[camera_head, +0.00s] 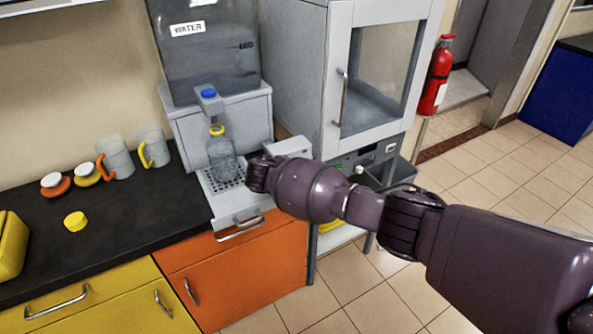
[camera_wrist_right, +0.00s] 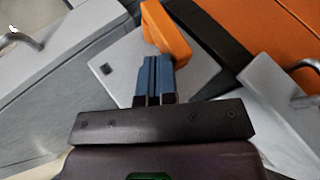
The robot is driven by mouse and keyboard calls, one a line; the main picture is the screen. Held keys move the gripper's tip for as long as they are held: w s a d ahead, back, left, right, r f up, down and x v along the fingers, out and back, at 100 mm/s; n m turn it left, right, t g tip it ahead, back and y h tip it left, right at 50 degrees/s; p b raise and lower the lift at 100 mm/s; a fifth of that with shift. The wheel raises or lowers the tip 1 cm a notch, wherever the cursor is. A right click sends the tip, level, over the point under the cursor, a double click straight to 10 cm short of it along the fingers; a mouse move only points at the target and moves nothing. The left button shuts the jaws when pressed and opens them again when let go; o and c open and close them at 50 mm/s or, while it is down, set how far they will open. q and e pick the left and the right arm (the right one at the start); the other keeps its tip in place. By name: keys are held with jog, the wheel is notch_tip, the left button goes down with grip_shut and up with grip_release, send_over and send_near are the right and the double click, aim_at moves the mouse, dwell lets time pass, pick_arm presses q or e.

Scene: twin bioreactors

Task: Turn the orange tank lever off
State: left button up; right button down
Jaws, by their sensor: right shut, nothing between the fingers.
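An orange piece (camera_wrist_right: 166,30), which looks like the orange lever, lies just beyond my right fingertips in the right wrist view. It slants across a pale grey panel (camera_wrist_right: 120,62) with a small dark square. My right gripper (camera_wrist_right: 154,62) is shut and empty. Its fingertips are very close to the orange piece; I cannot tell whether they touch. In the head view my right arm reaches in from the right, and its dark hand covers the area beside the water dispenser's tray, so I cannot make out the lever there. My left gripper is not in view.
A water dispenser (camera_head: 205,60) stands on the dark counter (camera_head: 130,215), with a clear yellow-capped bottle (camera_head: 222,155) on its drip tray. A grey glass-door cabinet (camera_head: 305,75) stands to its right. Mugs and a yellow cap (camera_head: 75,221) are on the left.

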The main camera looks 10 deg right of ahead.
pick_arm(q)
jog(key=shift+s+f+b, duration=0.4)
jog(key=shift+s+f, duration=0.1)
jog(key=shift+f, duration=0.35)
pick_arm(e)
jog(key=shift+s+a+f+t+h, duration=0.15)
jog(key=shift+a+f+h, duration=0.1)
jog(key=shift+f, duration=0.15)
jog(key=shift+a+f+t+h, duration=0.15)
jog(key=shift+f+h, duration=0.1)
jog(key=shift+f, duration=0.15)
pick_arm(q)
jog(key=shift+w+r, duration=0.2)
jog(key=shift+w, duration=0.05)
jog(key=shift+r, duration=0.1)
